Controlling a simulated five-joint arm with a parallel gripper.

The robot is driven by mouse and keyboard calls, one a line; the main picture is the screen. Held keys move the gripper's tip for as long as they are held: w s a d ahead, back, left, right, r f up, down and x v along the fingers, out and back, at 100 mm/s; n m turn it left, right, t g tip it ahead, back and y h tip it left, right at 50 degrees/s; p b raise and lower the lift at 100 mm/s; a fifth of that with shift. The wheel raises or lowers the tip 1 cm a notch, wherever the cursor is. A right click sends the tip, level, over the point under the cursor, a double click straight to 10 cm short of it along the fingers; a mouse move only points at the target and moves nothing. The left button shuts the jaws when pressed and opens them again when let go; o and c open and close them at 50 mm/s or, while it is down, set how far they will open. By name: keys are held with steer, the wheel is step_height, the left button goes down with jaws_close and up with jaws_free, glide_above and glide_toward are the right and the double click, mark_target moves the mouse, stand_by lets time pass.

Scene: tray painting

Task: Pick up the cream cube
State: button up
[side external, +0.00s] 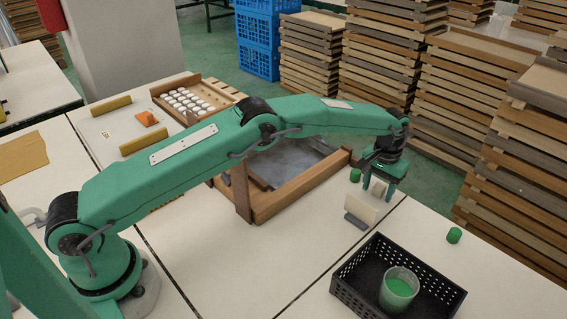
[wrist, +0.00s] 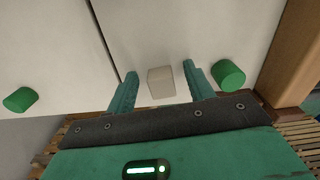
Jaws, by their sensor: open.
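The cream cube (wrist: 161,84) lies on the pale table in the wrist view, between the two green fingers of my gripper (wrist: 160,72). My gripper is open and holds nothing. How high the fingertips are above the table is hard to tell.
A green cylinder (wrist: 228,75) stands close to the right finger; another (wrist: 20,99) is farther left. A cream card in a grey stand (side external: 362,210) is near my gripper. A black basket (side external: 345,290) with a green-filled cup (side external: 398,290) stands in front. A wooden-framed basin (side external: 300,190) lies behind.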

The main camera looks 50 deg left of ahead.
mark_target(378, 188)
steer(key=c, duration=1)
steer(key=shift+r, duration=0.2)
steer(key=shift+c, duration=0.2)
steer(key=shift+r, duration=2)
steer(key=shift+s+d+r, duration=0.1)
steer(key=shift+s+d, duration=0.15)
steer(key=s+d+r, duration=0.6)
steer(key=s+d, duration=0.1)
steer(key=s, duration=0.1)
steer(key=shift+d+r, duration=0.15)
steer(key=shift+r, duration=0.1)
